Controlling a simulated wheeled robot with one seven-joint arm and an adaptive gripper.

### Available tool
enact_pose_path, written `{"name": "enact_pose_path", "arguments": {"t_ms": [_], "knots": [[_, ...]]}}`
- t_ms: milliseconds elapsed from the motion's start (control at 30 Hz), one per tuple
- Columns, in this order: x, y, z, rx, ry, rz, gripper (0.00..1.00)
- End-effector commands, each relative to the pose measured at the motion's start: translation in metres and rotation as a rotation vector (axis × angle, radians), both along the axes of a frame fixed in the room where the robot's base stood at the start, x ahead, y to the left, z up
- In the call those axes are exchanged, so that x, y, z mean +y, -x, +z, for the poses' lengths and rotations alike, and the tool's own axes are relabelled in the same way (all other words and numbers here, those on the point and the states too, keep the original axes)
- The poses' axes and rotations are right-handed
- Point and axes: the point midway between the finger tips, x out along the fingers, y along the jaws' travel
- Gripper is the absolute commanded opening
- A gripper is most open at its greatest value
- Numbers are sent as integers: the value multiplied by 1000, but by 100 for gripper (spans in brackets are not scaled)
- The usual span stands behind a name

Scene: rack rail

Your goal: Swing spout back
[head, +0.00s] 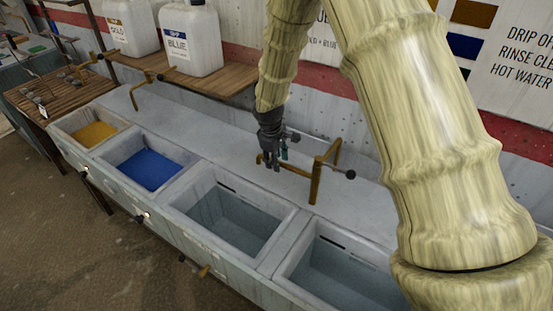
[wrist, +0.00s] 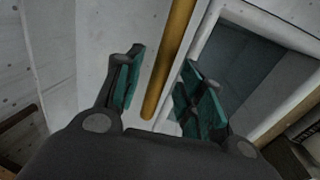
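The brass spout (head: 296,171) belongs to a tap on the grey counter behind the empty basins. Its upright post (head: 316,184) stands to the right of my gripper. My gripper (head: 273,161) is low over the spout's left part, pointing down. In the wrist view the brass tube (wrist: 172,55) runs between the two teal-padded fingers of my gripper (wrist: 163,88), with its rounded end near them. The fingers are apart, with visible gaps to the tube. The gripper partly hides the spout in the head view.
An empty basin (head: 232,222) lies in front of the spout, another (head: 340,278) to its right. Blue (head: 150,168) and gold (head: 93,133) basins are at left, with a second brass tap (head: 148,78) behind. White jugs (head: 190,40) stand on a wooden shelf (head: 215,84).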

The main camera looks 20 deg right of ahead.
Motion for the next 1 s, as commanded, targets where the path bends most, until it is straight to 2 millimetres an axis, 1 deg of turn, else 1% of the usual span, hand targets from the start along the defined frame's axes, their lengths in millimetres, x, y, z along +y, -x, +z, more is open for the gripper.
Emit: {"name": "enact_pose_path", "arguments": {"t_ms": [167,500,700,800,1000], "knots": [[2,1,16,-2,-1,-1,39],[11,8,72,-3,-1,1,39],[15,12,100,-2,-1,-1,39],[16,13,109,-2,-1,-1,39],[17,14,116,-1,-1,0,39]]}}
